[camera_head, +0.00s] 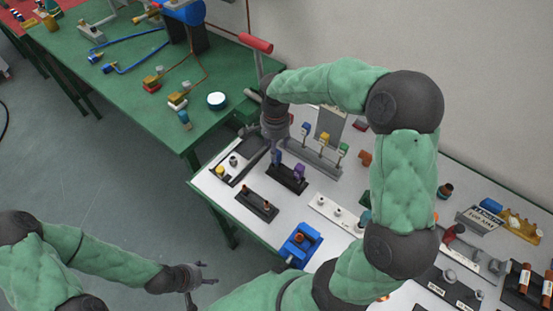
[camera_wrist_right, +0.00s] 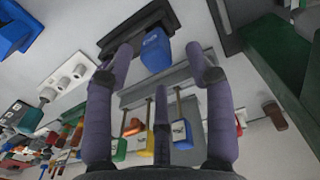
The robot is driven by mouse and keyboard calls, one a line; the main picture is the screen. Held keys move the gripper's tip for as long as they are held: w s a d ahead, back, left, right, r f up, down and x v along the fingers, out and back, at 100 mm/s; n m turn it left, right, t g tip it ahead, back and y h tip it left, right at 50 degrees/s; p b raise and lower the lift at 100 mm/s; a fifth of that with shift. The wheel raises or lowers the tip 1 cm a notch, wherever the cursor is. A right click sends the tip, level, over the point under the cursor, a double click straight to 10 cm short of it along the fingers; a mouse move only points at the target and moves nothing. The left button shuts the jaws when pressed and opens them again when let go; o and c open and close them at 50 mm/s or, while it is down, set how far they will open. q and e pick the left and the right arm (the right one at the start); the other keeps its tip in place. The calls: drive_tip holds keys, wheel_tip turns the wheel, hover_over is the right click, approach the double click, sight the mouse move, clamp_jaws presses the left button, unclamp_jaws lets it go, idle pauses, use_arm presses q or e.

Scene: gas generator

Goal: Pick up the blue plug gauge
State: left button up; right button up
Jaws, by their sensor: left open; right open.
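A blue plug gauge (camera_head: 278,157) stands in a small black holder (camera_head: 288,181) on the white table, beside a purple one (camera_head: 299,172). My right gripper (camera_head: 274,142) is above the holder, pointing down. In the right wrist view the blue gauge (camera_wrist_right: 156,50) appears between the spread fingertips of the open right gripper (camera_wrist_right: 160,62), with no clear contact. The purple gauge cannot be made out there. My left gripper (camera_head: 205,280) is open and empty, low in front of the table.
A grey stand (camera_head: 315,159) with blue, yellow and green tagged pieces is just behind the holder. A black block with pins (camera_head: 257,205) and a blue vise-like part (camera_head: 300,244) lie in front. A green table (camera_head: 130,85) with hoses and fittings is at the left.

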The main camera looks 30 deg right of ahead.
sight(276, 162)
drive_tip(key=f, duration=0.1)
drive_tip(key=f+b, duration=0.1)
drive_tip(key=f, duration=0.2)
drive_tip(key=shift+s+a+b, duration=0.1)
drive_tip(key=shift+s+b, duration=0.25)
drive_tip(key=shift+f, duration=0.6)
drive_tip(key=shift+r, duration=0.1)
drive_tip(key=c, duration=0.9)
